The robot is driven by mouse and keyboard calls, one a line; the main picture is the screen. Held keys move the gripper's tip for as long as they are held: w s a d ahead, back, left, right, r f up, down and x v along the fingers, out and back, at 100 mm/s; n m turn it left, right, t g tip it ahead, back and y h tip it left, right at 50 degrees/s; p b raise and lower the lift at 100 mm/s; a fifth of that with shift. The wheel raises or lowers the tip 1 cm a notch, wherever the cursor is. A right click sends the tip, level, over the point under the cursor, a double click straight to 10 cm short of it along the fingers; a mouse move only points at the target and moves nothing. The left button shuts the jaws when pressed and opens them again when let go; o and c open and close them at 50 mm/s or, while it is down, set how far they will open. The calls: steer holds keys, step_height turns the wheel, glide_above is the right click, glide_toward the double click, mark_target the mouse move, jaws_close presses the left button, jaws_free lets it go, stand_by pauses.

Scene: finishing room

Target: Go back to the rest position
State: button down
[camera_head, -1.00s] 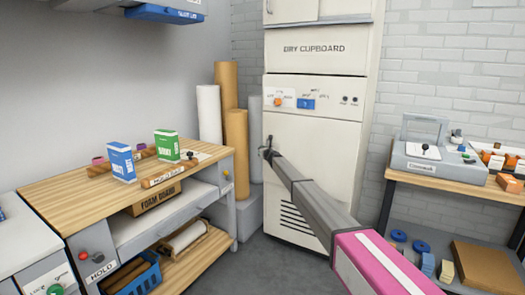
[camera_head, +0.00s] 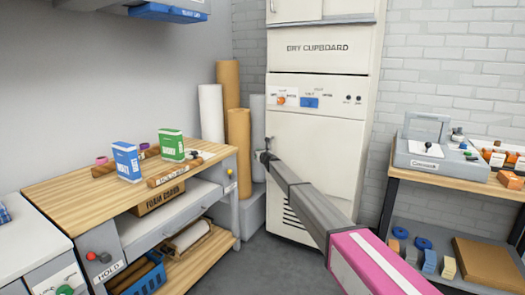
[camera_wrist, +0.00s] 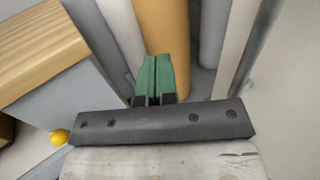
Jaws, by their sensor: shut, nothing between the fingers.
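My gripper (camera_head: 264,155) is at the end of my outstretched grey and pink arm, in front of the lower left of the dry cupboard (camera_head: 318,150). In the wrist view my gripper (camera_wrist: 153,98) shows dark finger mounts with green fingers side by side, shut with nothing between them. I cannot tell whether the fingertips touch anything.
A wooden-topped bench (camera_head: 75,190) on the left bears a blue box (camera_head: 127,162) and a green box (camera_head: 171,145). Tall rolls (camera_head: 238,140) stand in the corner. A right-hand bench (camera_head: 455,185) bears a grey machine (camera_head: 440,158). Grey floor (camera_head: 262,265) lies between.

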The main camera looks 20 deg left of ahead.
steer(key=s, duration=0.5)
steer(key=shift+s+a, duration=0.15)
steer(key=shift+a, duration=0.2)
steer(key=s+d+f+n+g+h, duration=0.15)
steer(key=s+d+f+n, duration=0.35)
steer(key=d, duration=1)
steer(key=s+d+f+n+g+h, duration=0.1)
steer(key=s+d+f+n+g, duration=0.4)
steer(key=d, duration=0.9)
steer(key=s+d+f+n+h, duration=0.1)
steer(key=s+d+f+n, duration=0.2)
steer(key=s+d+n, duration=0.85)
steer(key=s+d+f+n+g+h, duration=0.1)
steer(key=s+d+f+g+h, duration=0.1)
steer(key=s+d, duration=0.6)
steer(key=s+d+f+n+g+h, duration=0.1)
steer(key=s+d, duration=0.8)
steer(key=d, duration=1)
steer(key=s+d+f+n+g+h, duration=0.2)
steer(key=s+d+f+h, duration=0.3)
steer(key=d, duration=0.9)
steer(key=s+n+h, duration=0.1)
steer(key=s+h, duration=0.1)
steer(key=s, duration=0.2)
steer(key=shift+s+g, duration=0.2)
steer(key=shift+g, duration=0.15)
